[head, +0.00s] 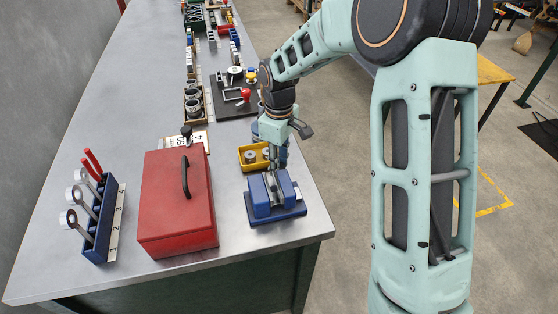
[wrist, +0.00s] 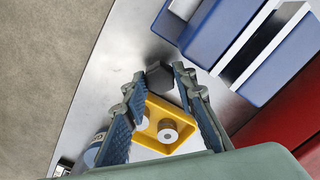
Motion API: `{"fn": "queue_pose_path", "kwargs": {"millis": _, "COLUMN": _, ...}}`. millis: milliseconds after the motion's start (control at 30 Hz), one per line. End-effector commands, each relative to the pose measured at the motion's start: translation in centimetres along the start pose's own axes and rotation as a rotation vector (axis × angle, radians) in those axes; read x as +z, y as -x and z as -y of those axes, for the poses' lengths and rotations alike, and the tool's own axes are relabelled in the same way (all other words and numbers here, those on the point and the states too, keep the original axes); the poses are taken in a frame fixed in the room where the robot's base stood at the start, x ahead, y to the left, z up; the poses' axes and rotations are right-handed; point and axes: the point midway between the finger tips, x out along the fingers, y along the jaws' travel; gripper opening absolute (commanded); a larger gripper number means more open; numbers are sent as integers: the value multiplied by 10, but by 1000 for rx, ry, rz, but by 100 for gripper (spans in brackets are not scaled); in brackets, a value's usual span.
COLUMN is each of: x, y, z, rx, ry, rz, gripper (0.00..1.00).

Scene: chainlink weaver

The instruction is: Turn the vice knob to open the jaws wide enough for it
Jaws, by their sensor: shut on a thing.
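The blue vice (head: 262,204) stands on its base near the bench's front right corner. In the wrist view the vice (wrist: 215,25) is at the upper right, with pale jaw faces and a narrow gap between them. The dark grey vice knob (wrist: 160,79) sits between my fingertips. My gripper (head: 274,165) points down at the back side of the vice. In the wrist view my gripper (wrist: 159,75) is shut on the knob, one finger at each side. The knob is hidden in the head view.
A yellow bin (head: 246,165) with grey round parts stands just behind the vice. A red toolbox (head: 178,215) stands close at its left. A blue rack (head: 97,235) of tools is further left. The bench edge (head: 318,205) is near on the right.

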Motion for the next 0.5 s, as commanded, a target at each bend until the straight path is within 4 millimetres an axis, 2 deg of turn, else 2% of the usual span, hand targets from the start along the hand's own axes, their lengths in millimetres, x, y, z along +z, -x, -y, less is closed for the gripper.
{"fn": "queue_pose_path", "kwargs": {"millis": 500, "x": 0, "y": 2, "z": 0, "rx": 0, "ry": 477, "rz": -1, "gripper": 1}}
